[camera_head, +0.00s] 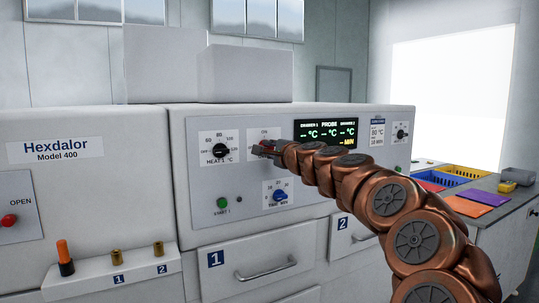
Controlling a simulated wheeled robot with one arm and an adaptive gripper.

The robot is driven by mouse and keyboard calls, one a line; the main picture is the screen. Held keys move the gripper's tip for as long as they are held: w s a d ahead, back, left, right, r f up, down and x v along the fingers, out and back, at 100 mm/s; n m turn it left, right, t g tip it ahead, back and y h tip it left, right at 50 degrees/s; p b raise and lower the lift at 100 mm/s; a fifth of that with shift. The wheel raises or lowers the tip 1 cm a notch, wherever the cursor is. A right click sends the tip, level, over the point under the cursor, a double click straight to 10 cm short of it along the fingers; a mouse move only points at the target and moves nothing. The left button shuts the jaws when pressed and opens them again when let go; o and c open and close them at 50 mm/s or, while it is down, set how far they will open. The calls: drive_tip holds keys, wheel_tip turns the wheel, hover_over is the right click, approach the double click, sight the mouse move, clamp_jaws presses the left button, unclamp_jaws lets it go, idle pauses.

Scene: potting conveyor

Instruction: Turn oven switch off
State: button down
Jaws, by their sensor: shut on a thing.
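The oven's white control panel (208,180) faces me on the front of the machine. My copper-coloured arm reaches in from the lower right. My gripper (266,149) is at a small switch plate (263,132) right of the HEAT 1 knob (221,150). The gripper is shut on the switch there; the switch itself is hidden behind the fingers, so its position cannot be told. The display (326,134) is lit, with dashes for drawers 1 and 2 and the probe.
A green START button (223,203) and blue timer knob (279,195) sit below the gripper. Drawer 1's handle (266,269) sticks out below. A Hexdalor unit (85,187) stands at left. Trays (460,179) and coloured sheets (488,197) lie on the right counter.

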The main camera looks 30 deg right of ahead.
drive_tip(key=shift+n+b, duration=0.55)
drive_tip(key=shift+n, duration=0.55)
drive_tip(key=c, duration=1.2)
unclamp_jaws()
drive_tip(key=shift+o, duration=0.2)
drive_tip(key=s+a, duration=0.1)
drive_tip(key=s, duration=1.1)
